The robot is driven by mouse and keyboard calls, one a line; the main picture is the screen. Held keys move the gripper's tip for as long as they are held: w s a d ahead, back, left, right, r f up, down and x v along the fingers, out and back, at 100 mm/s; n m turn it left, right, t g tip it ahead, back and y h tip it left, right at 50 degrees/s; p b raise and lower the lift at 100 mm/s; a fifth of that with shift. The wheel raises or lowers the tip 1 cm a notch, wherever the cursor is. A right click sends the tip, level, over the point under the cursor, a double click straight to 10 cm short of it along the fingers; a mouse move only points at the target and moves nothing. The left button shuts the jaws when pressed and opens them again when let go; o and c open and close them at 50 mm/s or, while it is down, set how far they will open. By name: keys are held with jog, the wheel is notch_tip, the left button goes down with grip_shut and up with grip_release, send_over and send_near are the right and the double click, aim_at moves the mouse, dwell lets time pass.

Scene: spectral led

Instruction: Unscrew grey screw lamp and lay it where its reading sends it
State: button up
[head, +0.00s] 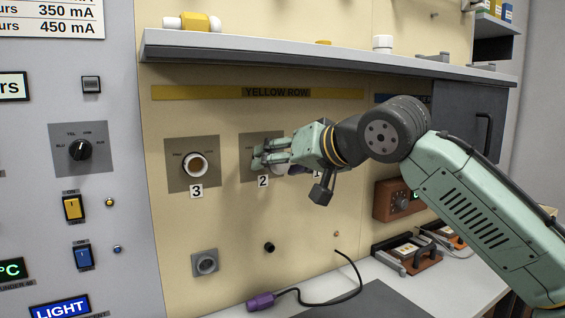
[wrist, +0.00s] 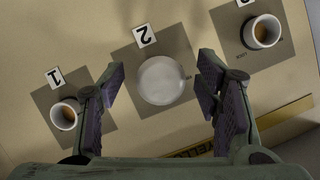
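A round, pale grey lamp (wrist: 161,80) sits at the plate marked 2 on the yellow-row panel, seen face-on in the wrist view. My gripper (wrist: 161,88) is open, with one finger on each side of the lamp and a visible gap to both. In the head view my gripper (head: 262,156) reaches the panel at position 2 and mostly hides the lamp. Socket 3 (head: 194,166) shows a white ring with a brownish inside; it also shows in the wrist view (wrist: 263,31). Socket 1 (wrist: 65,115) looks the same.
A shelf (head: 300,48) overhangs the panel, with a yellow-and-white part (head: 192,22) on it. Below are a purple plug (head: 261,301) on a black cable, a brown meter box (head: 398,199) and small trays (head: 406,254) on the counter. Dials and switches fill the left wall.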

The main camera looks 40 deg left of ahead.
jog(key=c, duration=1.2)
jog(key=shift+r+n+t+p, duration=0.15)
jog(key=shift+n+t+p, duration=0.15)
jog(key=shift+n+p, duration=0.25)
jog(key=shift+c, duration=0.2)
jog(key=shift+n+t+h, duration=0.3)
jog(key=shift+n+t, duration=0.1)
jog(key=shift+n, duration=0.25)
jog(key=shift+n+t+p, duration=0.4)
jog(key=shift+n+t+h, duration=0.3)
jog(key=shift+n+t, duration=0.1)
jog(key=shift+n, duration=0.2)
grip_shut()
jog(key=o, duration=0.6)
grip_release()
jog(key=shift+a, duration=0.1)
grip_shut()
